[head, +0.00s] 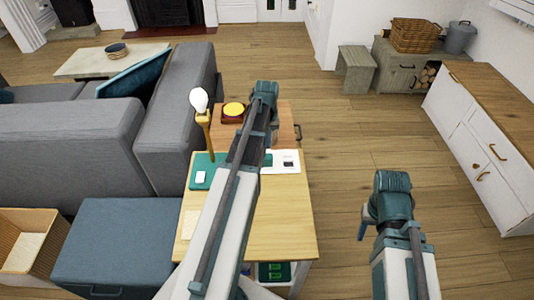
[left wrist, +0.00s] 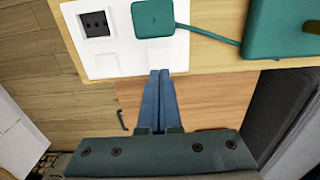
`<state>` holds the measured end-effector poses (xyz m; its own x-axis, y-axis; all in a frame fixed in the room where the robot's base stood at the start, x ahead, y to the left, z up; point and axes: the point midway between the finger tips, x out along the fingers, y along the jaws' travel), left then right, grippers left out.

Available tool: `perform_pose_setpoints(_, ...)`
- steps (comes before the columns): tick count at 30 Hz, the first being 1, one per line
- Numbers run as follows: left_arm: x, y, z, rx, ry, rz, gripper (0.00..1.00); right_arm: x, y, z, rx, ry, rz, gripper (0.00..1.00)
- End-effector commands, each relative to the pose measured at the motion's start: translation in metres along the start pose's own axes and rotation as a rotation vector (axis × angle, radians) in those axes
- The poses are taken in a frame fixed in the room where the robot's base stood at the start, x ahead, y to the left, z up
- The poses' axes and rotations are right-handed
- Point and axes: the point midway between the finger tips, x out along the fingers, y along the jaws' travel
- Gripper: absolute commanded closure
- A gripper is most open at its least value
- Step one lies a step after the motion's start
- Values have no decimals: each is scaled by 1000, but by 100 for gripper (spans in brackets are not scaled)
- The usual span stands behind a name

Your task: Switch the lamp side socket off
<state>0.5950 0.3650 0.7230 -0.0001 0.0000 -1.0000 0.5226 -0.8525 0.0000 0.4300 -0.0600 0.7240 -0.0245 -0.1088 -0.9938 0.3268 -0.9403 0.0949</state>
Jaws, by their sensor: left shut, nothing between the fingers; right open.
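A white socket plate (left wrist: 130,45) lies on the wooden table top; part of it shows in the head view (head: 287,161). Its left half has an open dark socket (left wrist: 95,24) with a white rocker (left wrist: 101,59) below. A teal plug (left wrist: 153,18) sits in its right half, its cable running to the lamp's teal base (left wrist: 285,30). My left gripper (left wrist: 165,73) is shut and empty, its fingertips at the plate's lower edge below the plug. They partly cover that area; I cannot tell the rocker's position or contact. My right gripper (head: 368,224) is open, away from the table.
The lamp (head: 199,102) stands on the table's left side. A yellow-topped item (head: 233,110) sits behind the table. A grey sofa (head: 70,145) and blue ottoman (head: 115,240) stand left. A white cabinet (head: 490,140) is right. Floor between is clear.

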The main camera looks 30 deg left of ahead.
Motion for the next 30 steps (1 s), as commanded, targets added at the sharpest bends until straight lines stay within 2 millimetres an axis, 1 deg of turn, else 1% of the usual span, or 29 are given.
perform_pose_setpoints(30, 15, 0, 0, 0, 0, 0, 100, 15, -2, -1, 0, 0, 0, 50)
